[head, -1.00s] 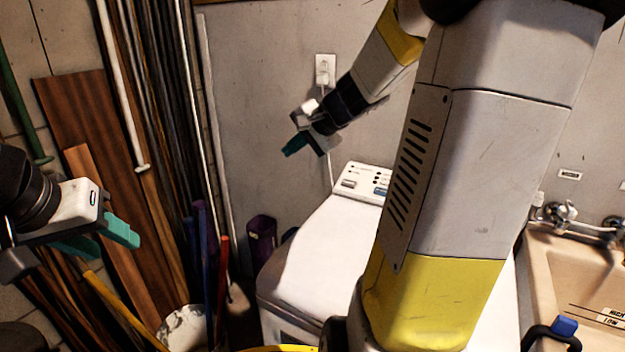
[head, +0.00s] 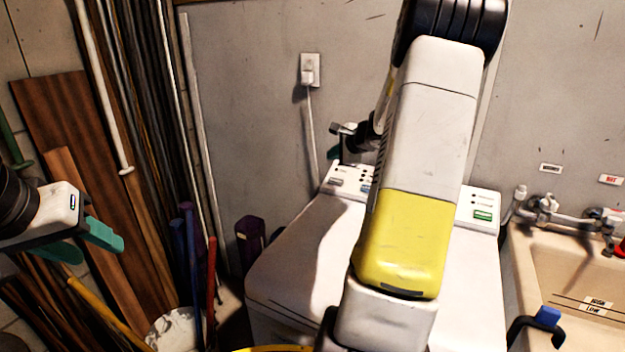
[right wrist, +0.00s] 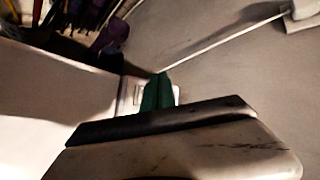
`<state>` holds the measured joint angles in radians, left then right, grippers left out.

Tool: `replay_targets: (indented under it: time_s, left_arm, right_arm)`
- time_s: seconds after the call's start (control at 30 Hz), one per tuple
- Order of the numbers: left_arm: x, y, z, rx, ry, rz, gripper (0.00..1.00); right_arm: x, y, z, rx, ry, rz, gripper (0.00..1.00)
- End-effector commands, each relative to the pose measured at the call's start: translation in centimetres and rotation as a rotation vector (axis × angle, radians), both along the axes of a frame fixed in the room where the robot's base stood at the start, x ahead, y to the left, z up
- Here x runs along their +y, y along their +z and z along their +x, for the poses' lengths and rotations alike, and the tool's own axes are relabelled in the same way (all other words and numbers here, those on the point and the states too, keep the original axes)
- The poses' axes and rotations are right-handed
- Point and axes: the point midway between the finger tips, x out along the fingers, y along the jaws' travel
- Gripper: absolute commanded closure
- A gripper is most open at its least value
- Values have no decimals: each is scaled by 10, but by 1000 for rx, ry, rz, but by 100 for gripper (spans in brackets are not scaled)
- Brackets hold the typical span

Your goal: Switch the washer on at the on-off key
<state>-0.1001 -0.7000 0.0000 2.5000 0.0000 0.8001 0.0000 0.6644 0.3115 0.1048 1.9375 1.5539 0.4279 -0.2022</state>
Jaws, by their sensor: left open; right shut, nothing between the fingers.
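The white washer (head: 300,262) stands against the wall, its raised control panel (head: 348,172) at the back. A grey key shows at the panel's left end and a green key (head: 483,215) at its right. My forearm hides the middle of the panel; I cannot tell which key is the on-off key. My right gripper (head: 364,156) is shut and empty, just above the panel's left part, partly behind my arm. In the right wrist view its teal fingers (right wrist: 158,92) overlap the pale panel (right wrist: 130,95); contact cannot be told. My left gripper (head: 85,240) is open and empty, far left.
A wall outlet (head: 310,70) with a plug and hanging cord is above the panel. A utility sink (head: 520,265) with taps stands right of the washer. Boards, poles and a white bucket (head: 175,328) crowd the left side.

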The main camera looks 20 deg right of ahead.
Motion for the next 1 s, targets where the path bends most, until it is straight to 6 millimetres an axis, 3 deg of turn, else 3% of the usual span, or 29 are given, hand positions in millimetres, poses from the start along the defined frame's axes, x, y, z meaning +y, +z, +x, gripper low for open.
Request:
replay_targets:
  time_s: [0.17, 0.63, 1.0]
  left_arm:
    - [0, 0, 0, 0, 0, 0, 55]
    - [0, 0, 0, 0, 0, 0, 55]
    - [0, 0, 0, 0, 0, 0, 55]
  right_arm:
    - [-3, -11, 3, 2, 0, 2, 100]
    - [-21, -68, 18, 0, 1, 2, 100]
    - [-25, -81, 22, 1, 2, -1, 100]
